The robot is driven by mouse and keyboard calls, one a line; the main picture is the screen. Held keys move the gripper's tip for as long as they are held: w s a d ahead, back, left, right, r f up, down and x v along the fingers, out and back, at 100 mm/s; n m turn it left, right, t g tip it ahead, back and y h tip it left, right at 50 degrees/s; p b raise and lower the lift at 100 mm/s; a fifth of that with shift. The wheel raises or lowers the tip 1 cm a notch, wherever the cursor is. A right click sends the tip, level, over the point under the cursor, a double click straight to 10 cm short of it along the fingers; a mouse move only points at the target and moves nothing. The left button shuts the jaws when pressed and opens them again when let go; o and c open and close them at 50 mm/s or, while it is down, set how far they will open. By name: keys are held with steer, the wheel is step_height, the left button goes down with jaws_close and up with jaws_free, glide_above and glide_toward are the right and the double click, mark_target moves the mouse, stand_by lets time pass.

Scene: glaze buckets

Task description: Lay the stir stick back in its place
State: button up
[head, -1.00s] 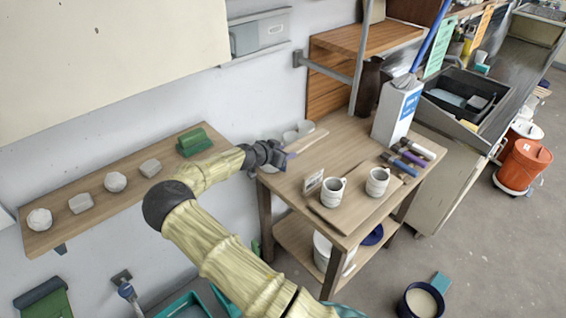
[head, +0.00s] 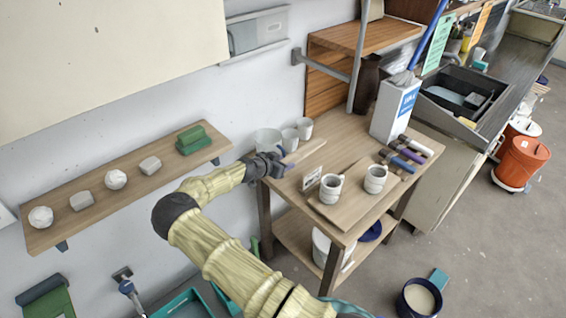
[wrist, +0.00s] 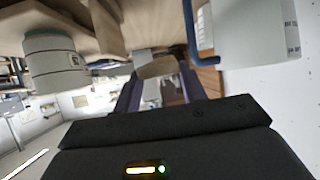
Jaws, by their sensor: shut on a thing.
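The stir stick (head: 304,151) is a flat, pale wooden strip. My gripper (head: 283,166) is shut on its near end, at the back left corner of the wooden table (head: 345,150). The stick points right and away over the tabletop; I cannot tell whether it touches the wood. In the wrist view the stick (wrist: 156,67) shows between my two dark fingers (wrist: 158,92). I cannot make out a marked place for the stick.
White cups (head: 290,139) and a pale pail (head: 266,138) stand just behind my gripper. Dark-handled tools (head: 408,152) and a white box (head: 394,108) are further right. The table's middle is clear.

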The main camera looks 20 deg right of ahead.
steer(key=shift+f, duration=3)
step_height(320, 180, down, 3)
steer(key=b, duration=0.5)
steer(key=o, duration=1.3)
steer(key=shift+o, duration=0.5)
steer(key=s+a+r+p, duration=0.1)
steer(key=s+a+r, duration=0.1)
steer(key=a+r, duration=0.2)
step_height(320, 180, up, 4)
steer(key=shift+s+a+f, duration=0.1)
steer(key=shift+s+a, duration=0.1)
steer(key=shift+a, duration=0.15)
